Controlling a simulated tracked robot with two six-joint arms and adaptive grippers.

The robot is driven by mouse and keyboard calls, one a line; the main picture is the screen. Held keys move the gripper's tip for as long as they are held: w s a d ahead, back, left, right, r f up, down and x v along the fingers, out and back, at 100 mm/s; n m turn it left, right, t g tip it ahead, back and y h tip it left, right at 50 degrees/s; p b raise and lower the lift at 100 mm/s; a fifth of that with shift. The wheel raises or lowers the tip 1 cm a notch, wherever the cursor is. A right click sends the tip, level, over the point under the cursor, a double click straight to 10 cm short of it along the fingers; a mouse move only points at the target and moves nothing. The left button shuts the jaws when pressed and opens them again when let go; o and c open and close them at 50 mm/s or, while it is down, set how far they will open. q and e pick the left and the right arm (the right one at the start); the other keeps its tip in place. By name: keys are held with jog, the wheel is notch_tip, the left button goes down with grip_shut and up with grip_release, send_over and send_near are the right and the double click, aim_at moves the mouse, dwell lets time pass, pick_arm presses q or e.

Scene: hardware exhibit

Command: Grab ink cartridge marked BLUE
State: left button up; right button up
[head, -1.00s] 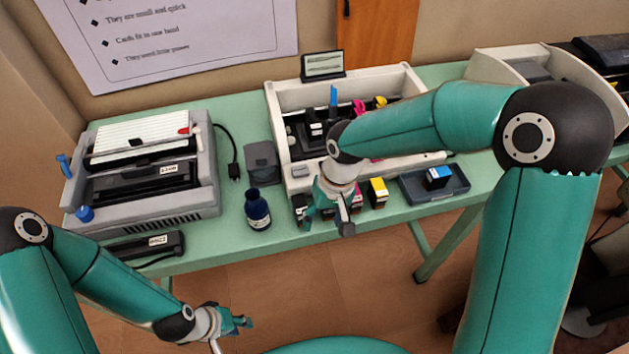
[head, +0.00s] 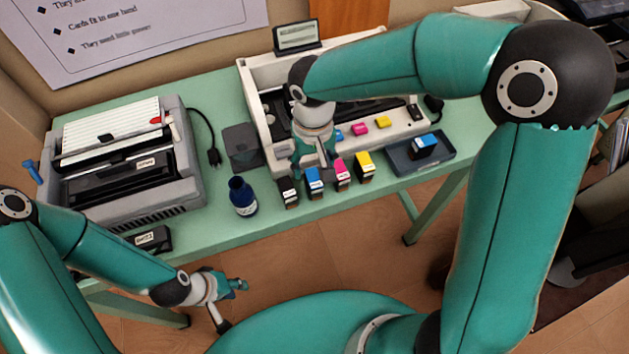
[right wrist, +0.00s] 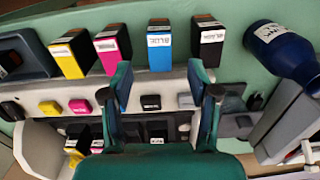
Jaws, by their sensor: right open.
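The ink cartridge marked BLUE (right wrist: 160,50) stands upright in a row in the right wrist view, its white label readable on top. In the head view this blue cartridge (head: 313,186) is on the table's front strip, between the black and magenta ones. My right gripper (right wrist: 162,80) is open and empty; in the right wrist view the blue cartridge lies beyond the gap between its fingers. In the head view the right gripper (head: 314,160) is over the printer's front edge, just behind the cartridge. My left gripper (head: 232,304) appears open and empty, off the table's front edge.
Black (head: 288,193), magenta (head: 342,177) and yellow (head: 364,170) cartridges flank the blue one closely. A dark blue bottle (head: 242,197) stands to the left. Another blue-topped cartridge (head: 425,144) sits in a dark tray (head: 398,163) at right. The open white printer (head: 408,132) is behind.

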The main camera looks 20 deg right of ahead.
aim_at(313, 177)
jog(key=shift+f+p, duration=0.45)
jog(key=shift+f, duration=2.6)
grip_shut()
jog(key=shift+r, duration=0.1)
